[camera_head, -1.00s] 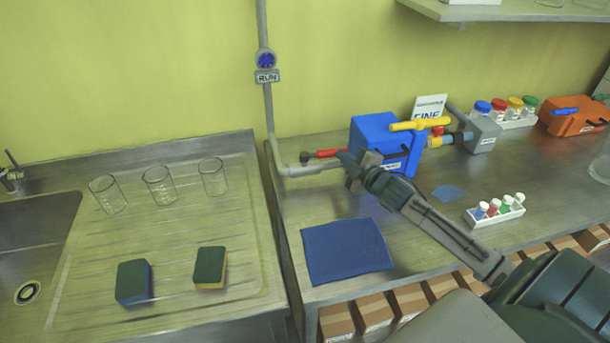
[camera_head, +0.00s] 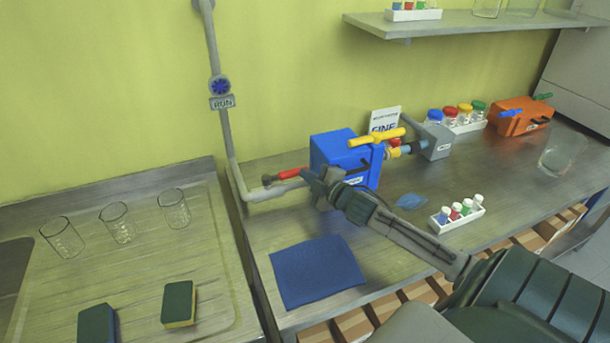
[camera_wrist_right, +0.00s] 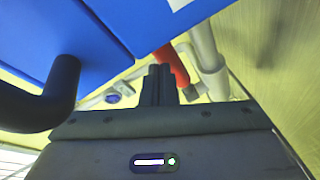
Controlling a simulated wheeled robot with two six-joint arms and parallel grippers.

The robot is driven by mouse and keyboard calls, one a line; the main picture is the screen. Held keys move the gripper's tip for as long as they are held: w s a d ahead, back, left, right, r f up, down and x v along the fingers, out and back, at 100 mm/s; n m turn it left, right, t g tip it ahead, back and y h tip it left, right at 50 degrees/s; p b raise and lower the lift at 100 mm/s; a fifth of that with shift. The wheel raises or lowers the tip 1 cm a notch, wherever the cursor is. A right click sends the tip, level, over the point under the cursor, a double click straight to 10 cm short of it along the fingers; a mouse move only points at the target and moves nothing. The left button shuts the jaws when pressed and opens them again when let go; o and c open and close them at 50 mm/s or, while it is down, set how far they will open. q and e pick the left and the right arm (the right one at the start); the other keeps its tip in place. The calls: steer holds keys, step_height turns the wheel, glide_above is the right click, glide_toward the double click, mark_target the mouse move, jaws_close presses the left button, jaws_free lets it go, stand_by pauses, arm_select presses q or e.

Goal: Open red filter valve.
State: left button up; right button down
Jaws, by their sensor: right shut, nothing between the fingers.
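The red filter valve's handle (camera_head: 288,173) sticks out to the left of the blue filter box (camera_head: 340,152), beside the grey pipe. In the right wrist view the red handle (camera_wrist_right: 172,64) shows just beyond and to the right of the fingertips. My right gripper (camera_head: 312,180) is at the left front of the blue box, close to the handle's right end. In the wrist view the right gripper's fingers (camera_wrist_right: 159,72) are together with nothing between them. I cannot tell whether they touch the handle. My left gripper is not in view.
A yellow handle (camera_head: 376,137) is on the box's right top. A grey unit (camera_head: 437,140), an orange box (camera_head: 520,117) and a vial rack (camera_head: 458,222) stand further right. A blue cloth (camera_head: 317,272) lies in front. A black curved handle (camera_wrist_right: 62,95) fills the wrist view's left.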

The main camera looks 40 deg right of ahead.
steer(key=s+r+p, duration=0.1)
steer(key=s, duration=0.9)
steer(key=shift+s, duration=0.25)
stand_by(0.4)
